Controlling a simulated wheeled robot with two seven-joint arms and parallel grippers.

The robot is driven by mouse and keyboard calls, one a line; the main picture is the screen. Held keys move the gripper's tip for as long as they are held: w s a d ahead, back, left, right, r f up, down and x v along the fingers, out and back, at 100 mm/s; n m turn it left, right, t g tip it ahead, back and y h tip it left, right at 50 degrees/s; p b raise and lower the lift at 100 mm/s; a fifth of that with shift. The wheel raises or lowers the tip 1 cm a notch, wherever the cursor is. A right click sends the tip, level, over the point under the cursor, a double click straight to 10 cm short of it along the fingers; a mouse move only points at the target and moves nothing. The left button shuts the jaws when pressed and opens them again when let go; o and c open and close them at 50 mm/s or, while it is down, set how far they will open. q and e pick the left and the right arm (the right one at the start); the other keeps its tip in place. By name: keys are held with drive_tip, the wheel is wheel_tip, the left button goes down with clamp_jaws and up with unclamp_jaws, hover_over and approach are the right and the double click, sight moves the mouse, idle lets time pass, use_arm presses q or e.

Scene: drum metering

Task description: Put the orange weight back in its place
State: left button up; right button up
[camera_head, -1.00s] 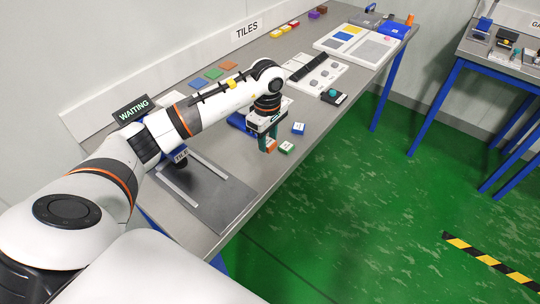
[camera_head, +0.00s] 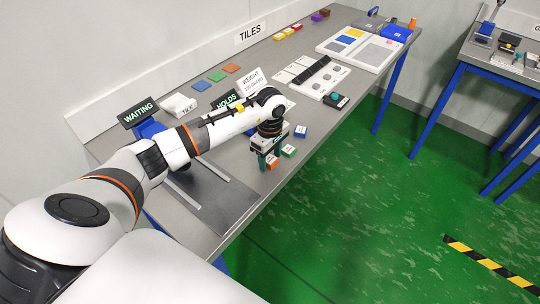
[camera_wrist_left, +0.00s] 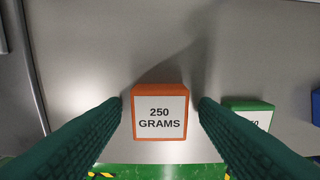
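The orange weight (camera_head: 272,162), a small block with a white "250 GRAMS" label, rests on the grey bench near its front edge. In the left wrist view the orange weight (camera_wrist_left: 160,117) lies between the two green fingers, with a gap on each side. My left gripper (camera_head: 264,159) is open and empty over it, and partly hides it in the head view. A green weight (camera_head: 289,150) stands just right of it; it also shows in the left wrist view (camera_wrist_left: 250,112). A blue weight (camera_head: 300,131) is farther back. My right gripper is out of view.
A dark plate with light strips (camera_head: 222,190) lies left of the weights. A black device with a teal button (camera_head: 336,99) sits to the right.

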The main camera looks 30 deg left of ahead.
sight(270, 159)
use_arm(q)
drive_tip(key=shift+r, duration=0.45)
wheel_tip(270, 159, up, 12)
drive_tip(key=b, duration=0.2)
drive_tip(key=shift+f, duration=0.25)
idle(0.3)
